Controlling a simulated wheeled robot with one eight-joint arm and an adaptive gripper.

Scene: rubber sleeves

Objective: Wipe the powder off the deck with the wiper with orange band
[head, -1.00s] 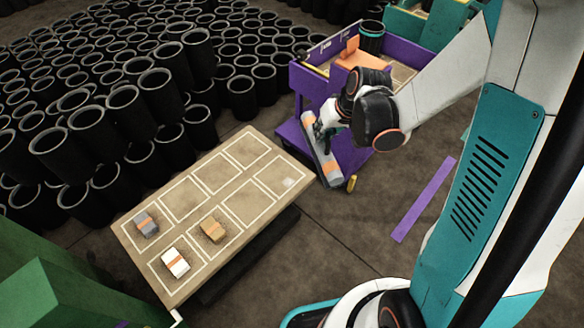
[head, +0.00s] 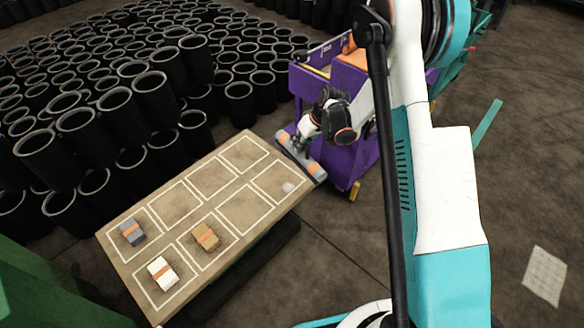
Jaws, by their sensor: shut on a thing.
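The deck (head: 215,212) is a tan tabletop marked with several white-outlined squares. A small pale powder patch (head: 288,187) lies in the square at its right end. My gripper (head: 301,145) is shut on a long grey wiper with orange near its ends (head: 316,169). The wiper is just beyond the deck's right corner; I cannot tell whether it touches the deck edge. The fingertips are small and partly hidden by the wrist.
On the deck's left part sit a grey block (head: 133,232), a white block (head: 162,273) and a tan block (head: 205,237), each with an orange band. A purple cart (head: 345,165) stands behind my gripper. Many black sleeves (head: 155,105) fill the back left.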

